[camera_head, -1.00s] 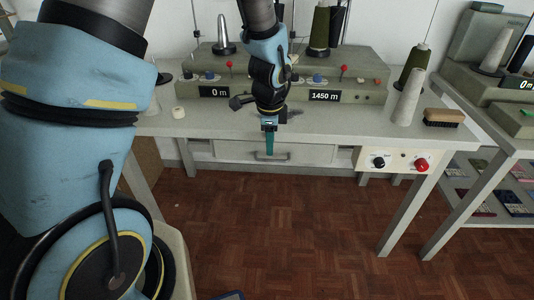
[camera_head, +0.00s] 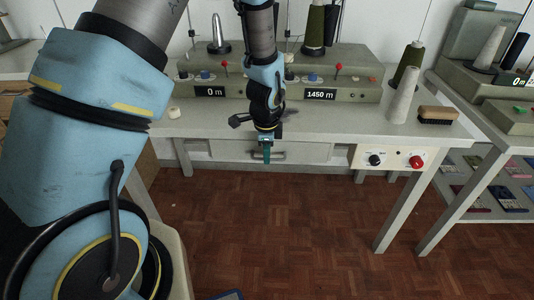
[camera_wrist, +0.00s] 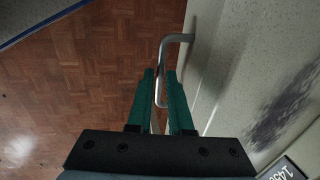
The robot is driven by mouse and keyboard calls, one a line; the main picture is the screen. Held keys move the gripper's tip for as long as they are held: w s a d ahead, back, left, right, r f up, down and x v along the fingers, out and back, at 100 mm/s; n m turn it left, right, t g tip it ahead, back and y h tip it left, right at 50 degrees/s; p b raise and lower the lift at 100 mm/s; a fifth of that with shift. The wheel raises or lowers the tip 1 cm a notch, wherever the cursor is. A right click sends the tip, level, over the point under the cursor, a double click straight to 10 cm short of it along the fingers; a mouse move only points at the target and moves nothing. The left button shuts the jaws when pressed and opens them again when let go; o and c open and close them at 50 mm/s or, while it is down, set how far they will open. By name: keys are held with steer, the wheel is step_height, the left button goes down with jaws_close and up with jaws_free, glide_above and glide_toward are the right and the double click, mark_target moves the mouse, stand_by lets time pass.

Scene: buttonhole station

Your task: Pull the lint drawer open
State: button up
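The lint drawer (camera_head: 225,150) is a pale grey front under the table top, and it looks shut. Its metal bar handle (camera_head: 281,156) is partly hidden behind my gripper (camera_head: 267,155) in the head view. In the wrist view, the handle (camera_wrist: 175,38) stands out from the pale drawer front (camera_wrist: 235,60) and its bar runs down between the two green fingers of my gripper (camera_wrist: 161,75). The fingers stand a little apart around the bar. I see no firm grip on it, though the gaps are narrow.
A control panel (camera_head: 395,159) with a black knob and a red button sits right of the drawer. Above, the table (camera_head: 340,125) carries thread cones, a brush (camera_head: 438,115) and a machine with displays. The parquet floor (camera_head: 290,220) before the drawer is clear.

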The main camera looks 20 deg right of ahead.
jaws_close()
stand_by(1.0)
